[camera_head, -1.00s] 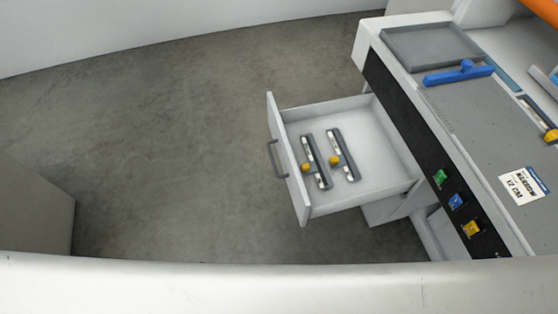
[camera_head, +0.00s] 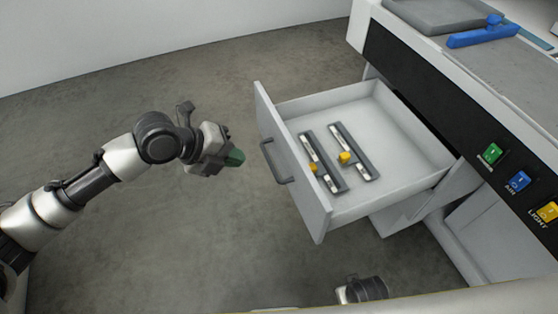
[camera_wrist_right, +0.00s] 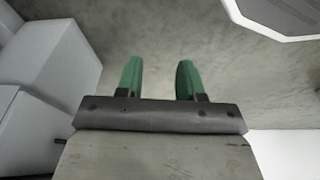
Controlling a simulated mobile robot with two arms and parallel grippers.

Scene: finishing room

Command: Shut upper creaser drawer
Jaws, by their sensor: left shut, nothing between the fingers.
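The upper creaser drawer (camera_head: 318,208) is pulled out from the white creaser cabinet (camera_head: 455,205) in the head view. Its front panel faces left and carries a dark bar handle (camera_head: 277,162). Two grey metal bars with yellow knobs (camera_head: 350,150) lie inside it. My left gripper (camera_head: 236,158) is shut and empty, its green fingertips just left of the handle, apparently apart from it. My right gripper (camera_wrist_right: 160,78) shows in the right wrist view with its two green fingers apart and nothing between them.
The creaser's black panel has green (camera_head: 492,153), blue (camera_head: 518,181) and yellow (camera_head: 547,211) buttons. A blue tool (camera_head: 485,35) and a grey tray (camera_head: 440,12) are on top. The concrete floor (camera_head: 150,240) left of the drawer is clear.

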